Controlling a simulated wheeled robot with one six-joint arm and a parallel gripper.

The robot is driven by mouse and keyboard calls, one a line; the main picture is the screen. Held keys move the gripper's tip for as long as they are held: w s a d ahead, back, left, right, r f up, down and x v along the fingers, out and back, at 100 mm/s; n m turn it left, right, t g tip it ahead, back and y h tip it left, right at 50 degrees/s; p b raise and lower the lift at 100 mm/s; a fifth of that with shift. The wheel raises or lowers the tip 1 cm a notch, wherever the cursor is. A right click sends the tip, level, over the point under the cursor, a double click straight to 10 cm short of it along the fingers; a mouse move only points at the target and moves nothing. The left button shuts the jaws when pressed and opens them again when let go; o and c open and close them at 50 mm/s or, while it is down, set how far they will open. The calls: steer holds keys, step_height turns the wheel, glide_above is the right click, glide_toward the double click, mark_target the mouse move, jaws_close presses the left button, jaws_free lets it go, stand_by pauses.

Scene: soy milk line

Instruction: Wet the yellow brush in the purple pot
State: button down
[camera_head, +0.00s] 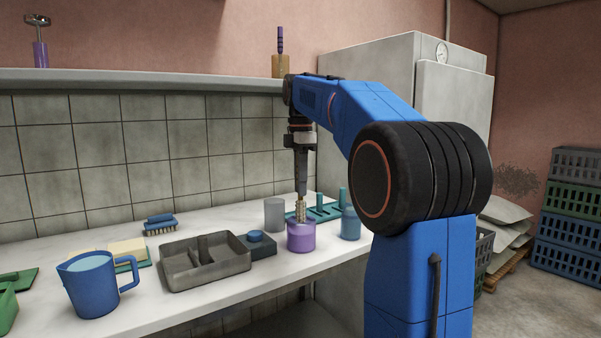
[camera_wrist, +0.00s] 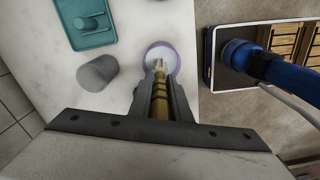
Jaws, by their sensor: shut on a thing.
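The purple pot (camera_head: 301,240) stands on the white counter. My gripper (camera_head: 300,186) points down above it and is shut on the yellow brush (camera_head: 300,212), which hangs upright with its lower end at the pot's mouth. In the wrist view, the brush (camera_wrist: 159,84) lies between the fingers of my gripper (camera_wrist: 161,98). Its far end overlaps the opening of the purple pot (camera_wrist: 176,57). I cannot tell how deep the tip is or whether it touches any liquid.
A grey cup (camera_head: 274,215) stands left of the pot, a blue pot (camera_head: 350,226) right. A teal rack (camera_head: 324,213) with pegs lies behind. A grey divided tray (camera_head: 205,276), a blue jug (camera_head: 92,292) and a blue scrubbing brush (camera_head: 160,222) are left. The shelf (camera_head: 150,77) runs above.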

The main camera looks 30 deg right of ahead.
mark_target(302, 201)
steer(key=shift+s+f, duration=0.25)
steer(key=shift+f, duration=2.9)
steer(key=shift+f, duration=0.6)
steer(key=shift+r, duration=3.55)
